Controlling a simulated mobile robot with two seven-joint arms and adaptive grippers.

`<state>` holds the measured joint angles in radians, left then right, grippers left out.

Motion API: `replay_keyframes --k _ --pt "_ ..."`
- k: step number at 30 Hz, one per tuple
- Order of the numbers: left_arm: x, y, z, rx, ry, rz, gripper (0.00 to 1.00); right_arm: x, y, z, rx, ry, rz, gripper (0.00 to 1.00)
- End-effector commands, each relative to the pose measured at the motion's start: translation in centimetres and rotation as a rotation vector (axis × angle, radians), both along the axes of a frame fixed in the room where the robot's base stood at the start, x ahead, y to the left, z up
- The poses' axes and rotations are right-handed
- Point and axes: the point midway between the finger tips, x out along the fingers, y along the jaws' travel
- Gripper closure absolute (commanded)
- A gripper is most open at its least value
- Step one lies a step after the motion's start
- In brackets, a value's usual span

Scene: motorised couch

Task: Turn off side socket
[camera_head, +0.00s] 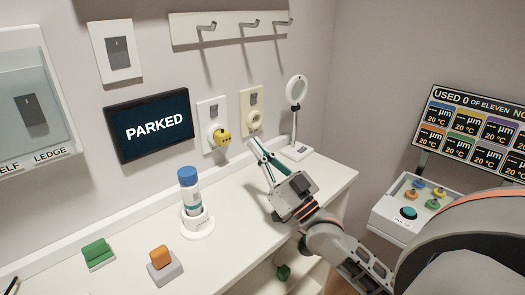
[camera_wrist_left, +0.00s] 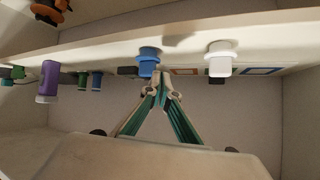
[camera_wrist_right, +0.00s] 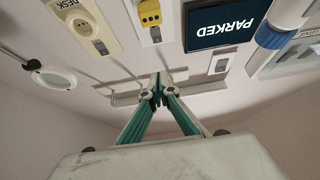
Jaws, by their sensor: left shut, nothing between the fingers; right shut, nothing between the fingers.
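A white wall socket plate (camera_head: 207,112) holds a yellow plug (camera_head: 222,136), with a small grey switch (camera_head: 214,110) above it. A cream socket plate (camera_head: 251,106) is right of it, with an empty round outlet. In the right wrist view the cream plate (camera_wrist_right: 85,28) reads DESK, and the yellow plug (camera_wrist_right: 150,14) and its plate's switch (camera_wrist_right: 156,35) show. No label is readable on the white plate. My right gripper (camera_head: 253,141) is shut and empty, below the cream plate and apart from both.
A PARKED screen (camera_head: 149,124) is left of the sockets, a hook rail (camera_head: 225,28) above. A ring lamp (camera_head: 296,90) stands at the right. A blue-capped bottle (camera_head: 190,190), orange block (camera_head: 160,256) and green block (camera_head: 97,253) stand on the desk. A button box (camera_head: 400,215) is right.

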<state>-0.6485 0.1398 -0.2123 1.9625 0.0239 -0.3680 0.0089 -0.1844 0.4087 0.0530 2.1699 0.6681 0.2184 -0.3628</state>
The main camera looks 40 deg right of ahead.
Motion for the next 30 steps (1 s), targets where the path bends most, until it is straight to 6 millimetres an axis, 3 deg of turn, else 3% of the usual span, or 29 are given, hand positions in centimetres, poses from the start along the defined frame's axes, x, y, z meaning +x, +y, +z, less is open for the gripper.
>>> replay_keyframes --k 7,30 --pt "0.0 0.0 0.0 0.000 0.000 0.000 1.00 -1.6 -0.2 0.0 0.000 0.000 0.000 1.00" --pt "0.0 0.0 0.0 -0.001 -0.001 0.000 1.00 -1.6 -0.2 0.0 0.000 0.000 0.000 1.00"
